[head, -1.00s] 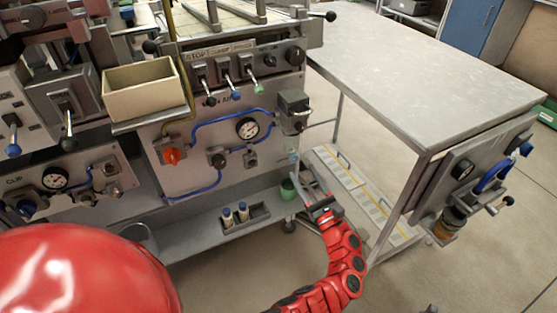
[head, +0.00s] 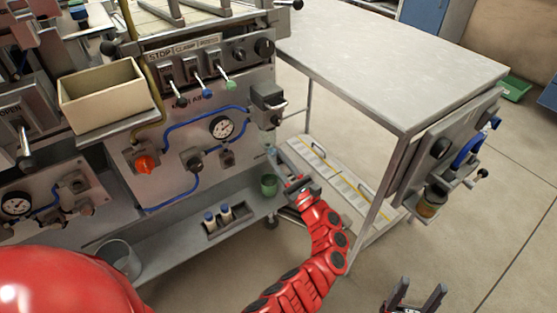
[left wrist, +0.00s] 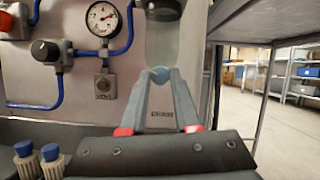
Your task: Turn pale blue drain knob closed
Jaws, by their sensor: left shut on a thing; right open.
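The pale blue drain knob (left wrist: 161,75) sits under a clear bowl (left wrist: 176,42) on the grey machine panel, and in the left wrist view it lies between my fingertips. In the head view the knob is small and hard to make out. My left gripper (head: 273,152) reaches up to it from below and is shut on it; its two fingers also show in the left wrist view (left wrist: 161,84). A small dark label (left wrist: 162,114) is on the panel behind the fingers. My right gripper (head: 420,290) is open and empty at the bottom right of the head view.
A green cup (head: 268,186) stands on the lower shelf beside my left gripper. A small tray with bottles (head: 228,227) is further left. A metal table (head: 400,75) stands to the right.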

